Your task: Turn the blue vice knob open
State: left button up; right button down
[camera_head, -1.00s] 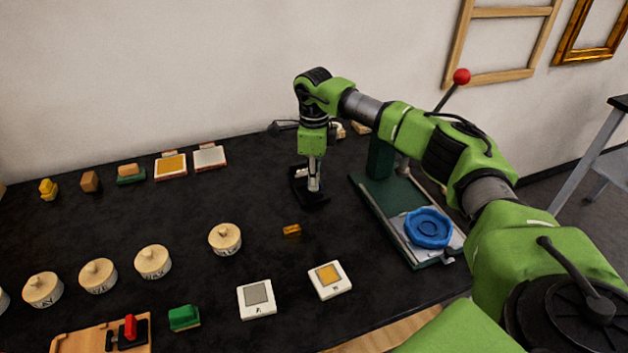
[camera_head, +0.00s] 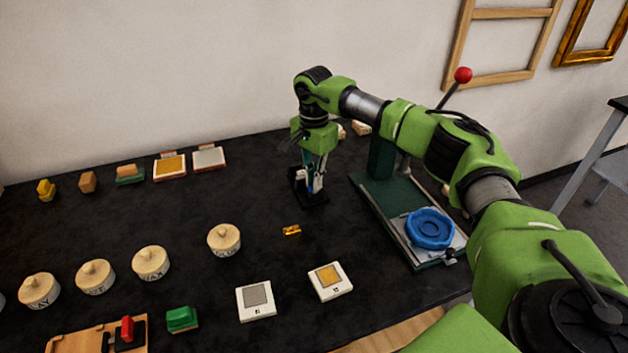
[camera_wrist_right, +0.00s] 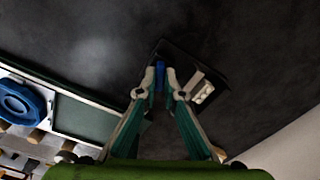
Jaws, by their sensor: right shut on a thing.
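The small black vice (camera_head: 316,201) stands on the table below my right arm. It also shows in the right wrist view (camera_wrist_right: 184,56), with pale grey jaws at its right. The blue vice knob (camera_wrist_right: 159,75) shows as a small blue piece between my fingertips in the wrist view. In the head view, my gripper mostly hides it. My right gripper (camera_head: 312,187) points down at the vice; in the wrist view its fingers (camera_wrist_right: 163,84) are shut on the knob. My left gripper is not in view.
A green press with a large blue wheel (camera_head: 430,229) and a red-tipped lever (camera_head: 463,75) stands right of the vice. A small gold piece (camera_head: 292,230) lies in front. Several round lidded pots, including one (camera_head: 224,240), stand at front left.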

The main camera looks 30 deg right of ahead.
jog(key=n, duration=0.4)
jog(key=shift+w+r+n, duration=0.1)
jog(key=shift+n, duration=2.2)
jog(key=c, duration=2.2)
grip_release()
jog(key=shift+o, duration=0.2)
jog(key=shift+b, duration=0.3)
